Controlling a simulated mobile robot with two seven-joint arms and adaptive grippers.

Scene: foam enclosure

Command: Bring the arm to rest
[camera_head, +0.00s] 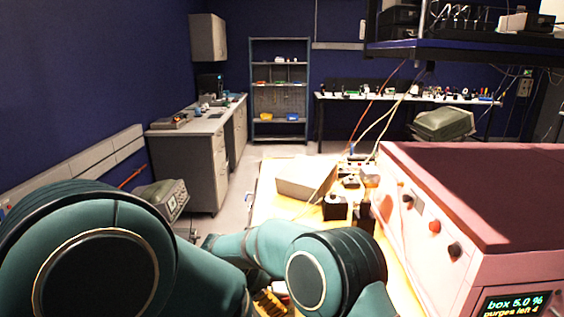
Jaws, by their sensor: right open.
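My teal arm (330,272) fills the lower left and lower middle of the head view. It comes in from the left as large rounded links with dark rings. It bends at a joint near the bottom centre, beside the pink box (408,238). My right gripper is open, but its fingers are hard to make out among the links. Small dark and yellow parts show low between the links; I cannot tell what they are. No held object is visible. My left gripper is not in view.
A lit table (265,205) holds a grey open box (300,190) and a black block (335,207) close beyond the arm. The pink box blocks the right, under an overhead shelf (460,50). A grey cabinet (188,165) stands left; floor shows beside it.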

